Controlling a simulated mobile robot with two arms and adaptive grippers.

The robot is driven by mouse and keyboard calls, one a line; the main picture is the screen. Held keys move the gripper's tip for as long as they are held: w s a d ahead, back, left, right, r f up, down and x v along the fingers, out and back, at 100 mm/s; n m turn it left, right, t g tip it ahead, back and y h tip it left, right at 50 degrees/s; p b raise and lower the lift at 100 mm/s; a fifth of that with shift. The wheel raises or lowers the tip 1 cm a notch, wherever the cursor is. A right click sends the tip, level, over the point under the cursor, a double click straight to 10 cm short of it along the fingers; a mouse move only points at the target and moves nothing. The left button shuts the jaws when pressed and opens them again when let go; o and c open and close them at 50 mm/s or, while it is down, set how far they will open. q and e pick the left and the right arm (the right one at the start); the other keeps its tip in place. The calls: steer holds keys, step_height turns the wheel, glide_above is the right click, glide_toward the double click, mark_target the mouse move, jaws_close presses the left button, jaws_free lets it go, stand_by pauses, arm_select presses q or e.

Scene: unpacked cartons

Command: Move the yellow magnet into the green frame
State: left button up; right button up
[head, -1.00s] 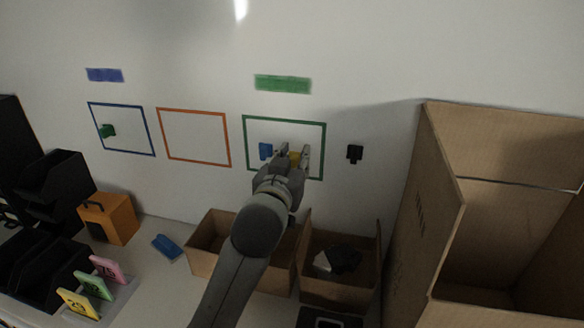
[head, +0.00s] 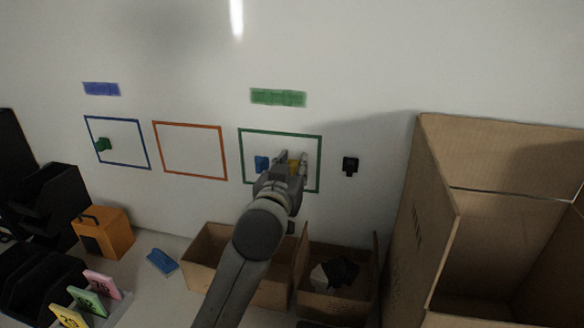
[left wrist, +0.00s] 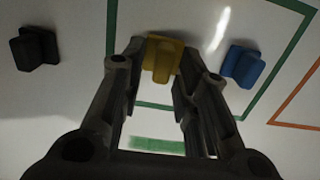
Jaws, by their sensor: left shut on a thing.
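The yellow magnet (head: 294,166) is on the whiteboard inside the green frame (head: 281,132), to the right of a blue magnet (head: 261,163). My left gripper (head: 291,165) is at the yellow magnet, with its fingers on either side of it and shut on it. In the left wrist view the yellow magnet (left wrist: 162,57) sits between the fingertips, and the green frame (left wrist: 285,68) surrounds it and the blue magnet (left wrist: 243,67). The magnet looks to be at the board; whether it touches is hard to tell. My right gripper is not in view.
A black magnet (head: 350,166) is on the board right of the green frame. An orange frame (head: 190,124) is empty; a blue frame (head: 117,120) holds a green magnet (head: 103,144). Open cartons stand below, and a tall carton (head: 425,210) stands at right.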

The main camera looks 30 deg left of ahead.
arm_select(q)
steer(key=shift+w, duration=0.25)
steer(key=o, duration=0.9)
steer(key=shift+a, duration=0.1)
steer(key=shift+c, duration=0.2)
steer(key=o, duration=0.6)
steer(key=shift+c, duration=0.2)
steer(key=shift+s, duration=0.1)
steer(key=shift+p+v, duration=0.35)
steer(key=shift+v, duration=0.85)
steer(key=v, duration=0.5)
steer(key=shift+s+f+p, duration=0.15)
steer(key=shift+f+p, duration=0.05)
steer(key=shift+p, duration=0.15)
